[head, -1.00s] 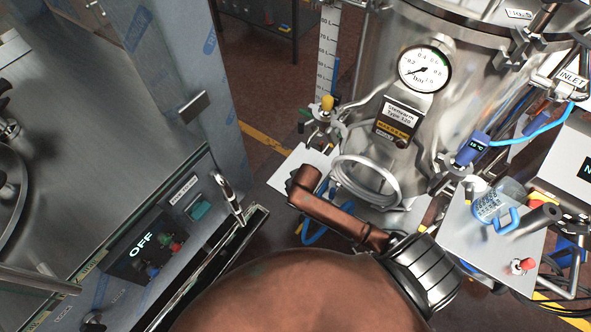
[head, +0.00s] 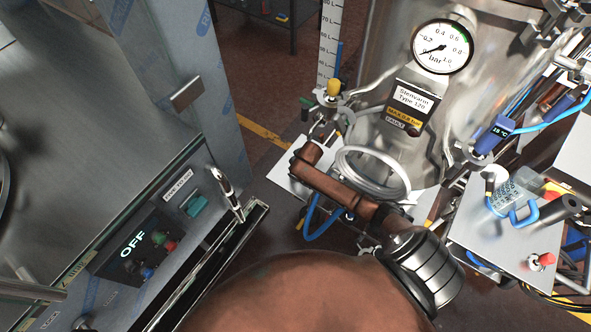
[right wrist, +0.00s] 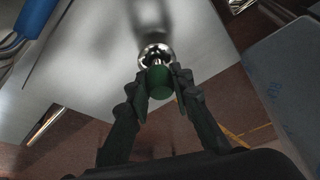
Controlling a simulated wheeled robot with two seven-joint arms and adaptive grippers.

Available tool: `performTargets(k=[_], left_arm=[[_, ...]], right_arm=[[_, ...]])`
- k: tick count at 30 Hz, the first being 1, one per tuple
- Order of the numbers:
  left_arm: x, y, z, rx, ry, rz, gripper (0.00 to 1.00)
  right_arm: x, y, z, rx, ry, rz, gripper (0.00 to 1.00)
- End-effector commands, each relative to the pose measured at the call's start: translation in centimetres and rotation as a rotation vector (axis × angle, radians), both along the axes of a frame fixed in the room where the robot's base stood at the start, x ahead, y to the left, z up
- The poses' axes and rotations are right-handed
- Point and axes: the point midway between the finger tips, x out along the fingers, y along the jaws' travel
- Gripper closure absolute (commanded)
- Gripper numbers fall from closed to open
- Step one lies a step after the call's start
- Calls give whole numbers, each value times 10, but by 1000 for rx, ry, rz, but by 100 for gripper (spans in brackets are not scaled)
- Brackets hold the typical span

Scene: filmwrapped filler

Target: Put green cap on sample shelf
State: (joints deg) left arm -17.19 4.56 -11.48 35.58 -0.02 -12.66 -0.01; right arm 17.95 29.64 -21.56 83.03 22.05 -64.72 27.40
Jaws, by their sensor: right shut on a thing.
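In the right wrist view, the green cap (right wrist: 160,82) is between the two dark fingers of my right gripper (right wrist: 163,88), which is shut on it. A shiny chrome fitting (right wrist: 155,54) is right behind the cap; I cannot tell whether the cap is still joined to it. In the head view my brown right arm reaches toward the steel tank, but its fingers and the cap cannot be made out. A pale shelf plate (head: 470,238) is at the right, and another pale plate (head: 284,178) is left of the tank; neither has a readable label. My left gripper is not in view.
The steel tank (head: 455,110) has a gauge (head: 442,47) and a coiled clear hose (head: 400,178). A beaker with a blue handle (head: 508,198) and a red knob (head: 542,261) are on the right plate. A steel bench with an OFF panel (head: 133,243) is at the left.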

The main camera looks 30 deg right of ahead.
Motion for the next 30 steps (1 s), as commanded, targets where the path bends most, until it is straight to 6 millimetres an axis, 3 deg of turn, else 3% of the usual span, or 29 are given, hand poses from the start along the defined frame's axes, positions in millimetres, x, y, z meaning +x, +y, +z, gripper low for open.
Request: performTargets(k=[1,3,13,14,21,30], left_arm=[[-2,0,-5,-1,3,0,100],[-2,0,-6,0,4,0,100],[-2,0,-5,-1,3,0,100],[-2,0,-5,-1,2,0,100],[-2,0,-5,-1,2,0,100],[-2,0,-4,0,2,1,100]], right_arm=[[-1,0,-11,-1,2,0,100],[0,0,-15,-1,0,0,100],[0,0,-16,-1,0,0,100],[-1,0,-16,-1,0,0,79],[-1,0,-16,-1,0,0,63],[-1,0,-14,-1,0,1,62]])
